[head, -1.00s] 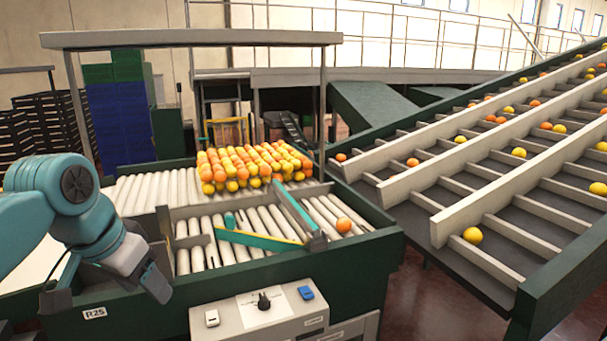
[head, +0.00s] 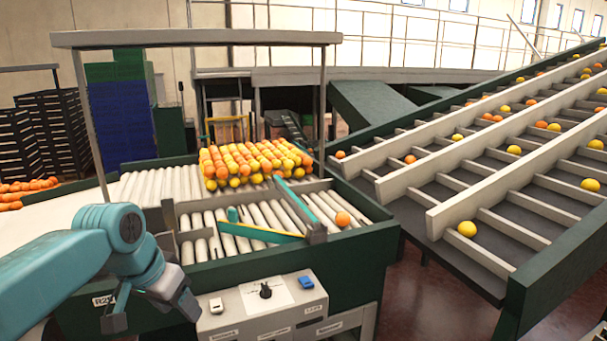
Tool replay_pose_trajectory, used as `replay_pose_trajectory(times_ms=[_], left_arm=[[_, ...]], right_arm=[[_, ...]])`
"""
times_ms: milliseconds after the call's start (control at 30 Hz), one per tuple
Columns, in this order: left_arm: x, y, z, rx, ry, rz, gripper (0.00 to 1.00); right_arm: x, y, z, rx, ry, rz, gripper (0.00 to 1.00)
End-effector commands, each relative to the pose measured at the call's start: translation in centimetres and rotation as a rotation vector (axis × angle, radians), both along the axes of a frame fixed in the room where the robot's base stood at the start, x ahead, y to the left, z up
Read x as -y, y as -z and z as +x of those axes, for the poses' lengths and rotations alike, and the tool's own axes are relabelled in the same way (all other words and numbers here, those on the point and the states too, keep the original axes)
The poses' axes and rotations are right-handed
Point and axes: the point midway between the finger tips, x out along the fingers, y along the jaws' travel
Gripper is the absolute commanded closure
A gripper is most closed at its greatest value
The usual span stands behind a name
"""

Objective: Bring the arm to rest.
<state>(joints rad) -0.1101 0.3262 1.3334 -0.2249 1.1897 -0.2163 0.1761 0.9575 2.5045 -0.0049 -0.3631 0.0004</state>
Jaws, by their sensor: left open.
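My left arm comes in from the lower left in the head view. Its gripper (head: 152,312) hangs low in front of the green roller table's front wall, left of the grey control box. The jaws are open, with one finger at the left and one at the right, and nothing shows between them. My right gripper is not in view.
A grey control box (head: 262,307) with a black knob stands just right of the gripper. Oranges and yellow fruit (head: 255,163) sit on the rollers (head: 150,186) behind. A teal diverter bar (head: 262,233) crosses the lane. A sloped conveyor (head: 475,228) carries scattered fruit at right.

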Motion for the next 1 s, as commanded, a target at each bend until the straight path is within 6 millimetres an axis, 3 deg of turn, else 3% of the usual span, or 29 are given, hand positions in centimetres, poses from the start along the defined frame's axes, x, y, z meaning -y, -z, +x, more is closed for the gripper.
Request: replay_pose_trajectory(times_ms=[267, 533, 767, 1000], left_arm=[[2.6, 10.7, 0.8, -0.068, -0.02, -0.053, 0.43], [5.4, 23.1, -1.8, -0.148, -0.081, -0.131, 0.43], [7.5, 32.5, -7.2, -0.227, -0.169, -0.195, 0.43], [9.1, 39.9, -15.6, -0.314, -0.292, -0.245, 0.43]], right_arm=[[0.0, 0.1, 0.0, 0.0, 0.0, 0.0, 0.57], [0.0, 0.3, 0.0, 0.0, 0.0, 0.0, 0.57], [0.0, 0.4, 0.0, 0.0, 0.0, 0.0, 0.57], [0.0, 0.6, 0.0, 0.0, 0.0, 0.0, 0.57]])
